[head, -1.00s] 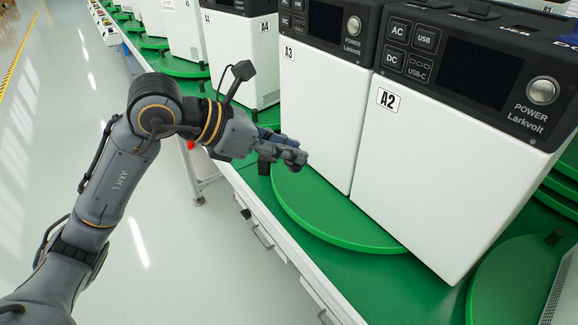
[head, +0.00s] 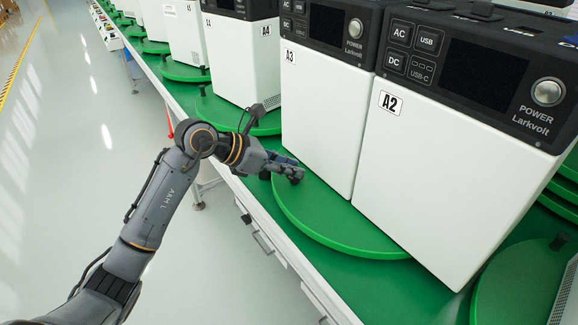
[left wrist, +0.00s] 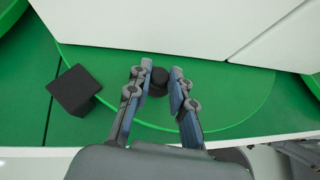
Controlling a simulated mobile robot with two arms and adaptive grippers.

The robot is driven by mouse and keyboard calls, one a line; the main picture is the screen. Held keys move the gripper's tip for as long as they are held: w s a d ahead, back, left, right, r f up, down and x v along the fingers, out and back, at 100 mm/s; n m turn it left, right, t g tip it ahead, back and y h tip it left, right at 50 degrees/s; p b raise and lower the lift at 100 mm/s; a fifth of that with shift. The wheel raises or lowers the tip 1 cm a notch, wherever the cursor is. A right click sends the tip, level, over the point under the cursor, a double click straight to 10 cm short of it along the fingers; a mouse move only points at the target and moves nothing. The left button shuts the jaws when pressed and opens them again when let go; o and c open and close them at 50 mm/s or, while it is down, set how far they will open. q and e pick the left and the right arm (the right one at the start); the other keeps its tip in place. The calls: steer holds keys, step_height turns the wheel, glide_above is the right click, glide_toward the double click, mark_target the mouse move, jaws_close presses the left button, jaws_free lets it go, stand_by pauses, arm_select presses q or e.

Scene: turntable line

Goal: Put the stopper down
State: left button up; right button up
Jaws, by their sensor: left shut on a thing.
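The stopper (left wrist: 158,80) is a small dark round piece between the fingertips of my left gripper (left wrist: 157,88) in the left wrist view. The fingers are shut on its sides. It shows over the green turntable disc (left wrist: 225,105), near the disc's edge; I cannot tell whether it touches the surface. In the head view my left gripper (head: 291,172) is at the rim of the disc (head: 330,230) under unit A3, and the stopper is hard to make out.
A black block (left wrist: 75,90) stands beside the disc, left of the fingers in the left wrist view. The tall white power units A3 (head: 320,130) and A2 (head: 440,180) stand close behind the gripper. The green bench's white front edge runs below.

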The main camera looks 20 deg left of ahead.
steer(key=shift+s, duration=0.2)
arm_select(q)
steer(key=o, duration=0.9)
steer(key=shift+c, duration=0.2)
arm_select(e)
steer(key=shift+w+r, duration=0.2)
steer(key=shift+w, duration=0.15)
arm_select(q)
steer(key=shift+r, duration=0.15)
